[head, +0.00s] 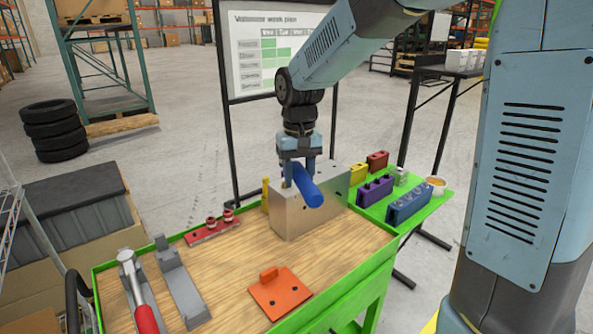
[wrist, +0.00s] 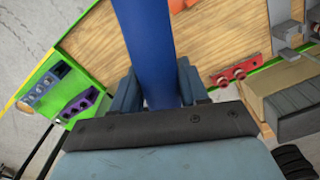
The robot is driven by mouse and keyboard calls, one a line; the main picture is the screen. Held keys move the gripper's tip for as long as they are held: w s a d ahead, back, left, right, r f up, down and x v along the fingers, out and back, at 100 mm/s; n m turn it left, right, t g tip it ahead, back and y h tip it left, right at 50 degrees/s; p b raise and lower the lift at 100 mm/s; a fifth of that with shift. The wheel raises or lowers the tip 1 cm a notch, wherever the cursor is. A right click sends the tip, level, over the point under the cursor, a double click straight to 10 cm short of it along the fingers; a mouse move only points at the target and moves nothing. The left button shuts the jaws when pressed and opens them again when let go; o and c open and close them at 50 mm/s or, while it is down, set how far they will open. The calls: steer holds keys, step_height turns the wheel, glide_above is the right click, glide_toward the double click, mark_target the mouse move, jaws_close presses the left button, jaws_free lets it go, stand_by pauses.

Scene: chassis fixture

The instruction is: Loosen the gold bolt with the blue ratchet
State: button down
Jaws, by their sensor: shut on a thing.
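My gripper (head: 299,172) points down over the grey metal block (head: 294,213) on the workbench and is shut on the blue ratchet (head: 310,190). The ratchet's thick blue handle slants down and toward the head camera, in front of the block's upper part. In the wrist view the blue handle (wrist: 150,45) runs up from between the fingers. The ratchet's head end is hidden by the gripper. A small gold-yellow piece (head: 265,195) stands at the block's left edge; I cannot tell whether it is the gold bolt. No contact between ratchet and bolt can be made out.
The bench (head: 225,263) holds an orange plate (head: 280,292), a red strip with knobs (head: 212,227), a grey holder (head: 180,285) and a red-handled hammer (head: 144,315). A green side shelf (head: 433,208) carries coloured socket blocks and a cup. Wood between block and orange plate is clear.

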step_height(320, 180, down, 4)
steer(key=shift+f, duration=0.2)
stand_by(0.5)
steer(key=shift+s+d+f, duration=0.1)
steer(key=shift+f, duration=1.05)
stand_by(0.9)
steer(key=shift+d+n, duration=0.3)
steer(key=shift+d, duration=0.1)
steer(key=shift+w+d+n, duration=0.25)
steer(key=shift+d+n, duration=0.25)
steer(key=shift+d, duration=0.15)
steer(key=shift+d+f, duration=0.1)
steer(key=shift+d, duration=0.1)
steer(key=shift+w+d+n, duration=0.1)
steer(key=shift+d+n, duration=0.05)
steer(key=shift+n, duration=0.15)
steer(key=shift+w+d+n, duration=0.45)
steer(key=shift+d+n, duration=0.15)
steer(key=shift+d, duration=0.2)
